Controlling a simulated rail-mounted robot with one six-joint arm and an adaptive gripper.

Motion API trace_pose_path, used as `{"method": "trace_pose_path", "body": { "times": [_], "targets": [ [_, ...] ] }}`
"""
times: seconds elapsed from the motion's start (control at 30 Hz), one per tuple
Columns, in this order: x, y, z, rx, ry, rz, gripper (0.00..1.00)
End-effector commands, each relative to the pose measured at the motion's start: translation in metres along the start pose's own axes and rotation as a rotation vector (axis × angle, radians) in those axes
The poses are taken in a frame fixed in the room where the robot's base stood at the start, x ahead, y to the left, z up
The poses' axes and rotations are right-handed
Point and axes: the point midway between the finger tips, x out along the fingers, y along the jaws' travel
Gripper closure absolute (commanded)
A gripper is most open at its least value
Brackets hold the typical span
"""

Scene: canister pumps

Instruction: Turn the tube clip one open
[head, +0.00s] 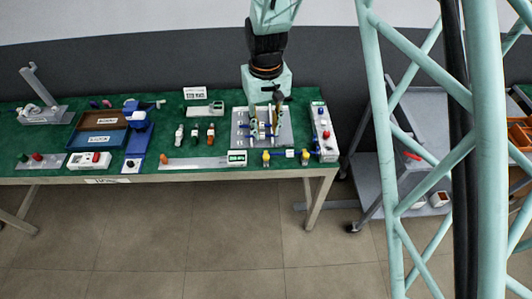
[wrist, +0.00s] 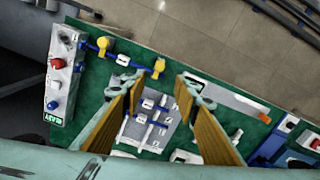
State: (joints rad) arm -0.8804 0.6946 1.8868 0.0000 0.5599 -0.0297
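Small white tube clips on blue tubes sit on a grey plate (wrist: 172,126) in the wrist view; one white clip (wrist: 147,103) shows between my fingers. Another white block (wrist: 122,59) sits on a blue tube between two yellow fittings. I cannot read which one is clip one. My gripper (wrist: 158,82) is open, its two tan-padded fingers spread wide and empty over the plate. In the head view my gripper (head: 265,112) points down over the grey plate (head: 240,142) and hides part of it; height above it is hard to judge.
A white panel with red and blue knobs (wrist: 60,75) stands beside the plate. Yellow fittings (head: 266,157) stand along the front edge. Bottles (head: 195,135), a blue tray (head: 85,150) and a blue stand (head: 140,140) are on the green bench to the left.

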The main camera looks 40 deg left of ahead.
Motion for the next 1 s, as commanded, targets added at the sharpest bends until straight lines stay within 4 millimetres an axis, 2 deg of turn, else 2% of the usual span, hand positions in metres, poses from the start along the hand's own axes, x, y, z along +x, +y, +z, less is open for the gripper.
{"method": "trace_pose_path", "body": {
  "times": [0.37, 1.0],
  "targets": [
    [0.021, 0.000, 0.001, 0.000, -0.002, 0.000, 0.72],
    [0.090, 0.000, 0.001, 0.000, -0.002, 0.000, 0.72]
  ]
}}
